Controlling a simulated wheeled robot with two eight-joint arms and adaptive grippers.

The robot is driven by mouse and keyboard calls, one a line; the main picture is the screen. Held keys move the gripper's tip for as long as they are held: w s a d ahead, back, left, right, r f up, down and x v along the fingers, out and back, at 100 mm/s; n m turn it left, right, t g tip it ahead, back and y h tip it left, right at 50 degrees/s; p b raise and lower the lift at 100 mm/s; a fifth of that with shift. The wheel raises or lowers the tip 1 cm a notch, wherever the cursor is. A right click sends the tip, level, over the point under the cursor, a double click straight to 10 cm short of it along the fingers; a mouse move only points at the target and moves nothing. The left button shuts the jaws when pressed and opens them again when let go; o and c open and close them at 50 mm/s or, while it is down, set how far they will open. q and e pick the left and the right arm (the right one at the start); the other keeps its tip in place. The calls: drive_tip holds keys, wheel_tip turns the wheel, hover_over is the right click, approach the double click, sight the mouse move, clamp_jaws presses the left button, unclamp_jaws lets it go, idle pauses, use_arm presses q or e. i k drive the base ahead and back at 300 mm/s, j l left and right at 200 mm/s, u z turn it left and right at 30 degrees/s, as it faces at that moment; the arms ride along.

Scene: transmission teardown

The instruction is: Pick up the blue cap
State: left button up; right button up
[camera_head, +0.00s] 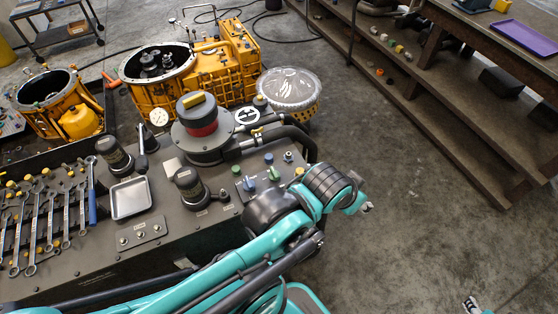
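A small blue cap (268,158) sits upright on the dark bench top (222,219), near its right end. Another bluish fitting (288,156) stands just to its right, and green caps (249,184) stand below it. My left arm comes in from the lower left and crosses the bench's front right corner. Its end, with my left gripper (367,208), is right of the bench over the floor, apart from the cap; its fingers are too small and turned to read. A small part of my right gripper (472,305) shows at the bottom edge, far from the cap.
A round grey and red housing (203,130) and black hoses (275,138) stand behind the caps. A metal tray (130,198) and several wrenches (52,220) lie to the left. Yellow transmission cases (190,75) are behind. A wooden shelf (450,100) stands right; open floor lies between.

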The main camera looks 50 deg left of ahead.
sight(269, 158)
drive_tip(key=k+l+u, duration=0.1)
drive_tip(key=l+u, duration=0.15)
drive_tip(key=u, duration=1.45)
drive_tip(key=i+u, duration=0.25)
drive_tip(key=i, duration=0.15)
